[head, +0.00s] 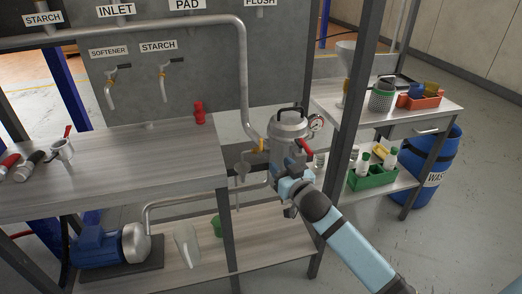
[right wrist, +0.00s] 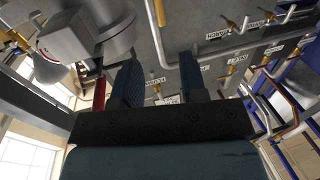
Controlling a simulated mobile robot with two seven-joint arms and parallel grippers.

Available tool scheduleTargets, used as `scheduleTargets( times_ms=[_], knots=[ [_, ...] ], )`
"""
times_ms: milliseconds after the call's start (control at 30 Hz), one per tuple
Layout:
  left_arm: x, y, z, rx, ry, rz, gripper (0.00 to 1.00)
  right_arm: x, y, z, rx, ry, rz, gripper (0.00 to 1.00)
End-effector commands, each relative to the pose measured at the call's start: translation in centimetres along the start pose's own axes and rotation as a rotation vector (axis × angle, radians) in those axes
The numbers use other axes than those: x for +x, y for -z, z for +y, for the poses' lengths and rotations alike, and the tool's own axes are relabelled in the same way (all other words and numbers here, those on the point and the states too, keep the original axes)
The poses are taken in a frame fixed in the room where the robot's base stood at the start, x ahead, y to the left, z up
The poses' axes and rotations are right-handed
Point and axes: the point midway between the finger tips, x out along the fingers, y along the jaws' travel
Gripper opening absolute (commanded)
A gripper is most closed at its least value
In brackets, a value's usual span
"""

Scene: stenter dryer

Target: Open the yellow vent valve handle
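The yellow handle (head: 258,147) is on the left side of a grey metal vessel (head: 289,127) at the right end of the bench. In the right wrist view, a yellow piece that looks like this handle (right wrist: 160,12) shows at the top edge, beyond the gap between my fingers. My right gripper (head: 281,172) is in front of and below the vessel. Its fingers (right wrist: 160,75) are apart with nothing between them. The yellow handle appears clear of the fingers. My left gripper is not in view.
A red lever (head: 305,147) is on the vessel's right, and it shows beside a finger in the right wrist view (right wrist: 98,95). A pressure gauge (head: 316,124) and a dark frame post (head: 348,130) stand close on the right. A pipe (head: 243,85) runs down to the left.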

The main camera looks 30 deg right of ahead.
Motion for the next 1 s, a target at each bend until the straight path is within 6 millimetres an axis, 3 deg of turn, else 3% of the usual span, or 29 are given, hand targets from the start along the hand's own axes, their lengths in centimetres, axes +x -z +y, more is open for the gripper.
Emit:
scheduleTargets(
  times_ms=[400,600,1000],
  knots=[
    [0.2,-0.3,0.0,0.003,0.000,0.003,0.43,8.4,0.0,0.0,-0.003,0.000,-0.001,0.39],
    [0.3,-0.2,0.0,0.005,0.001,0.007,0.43,11.5,-0.1,-0.1,-0.002,0.001,-0.002,0.39],
    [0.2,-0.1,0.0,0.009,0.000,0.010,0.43,12.9,-0.1,-0.1,0.000,0.001,-0.004,0.39]
  ],
)
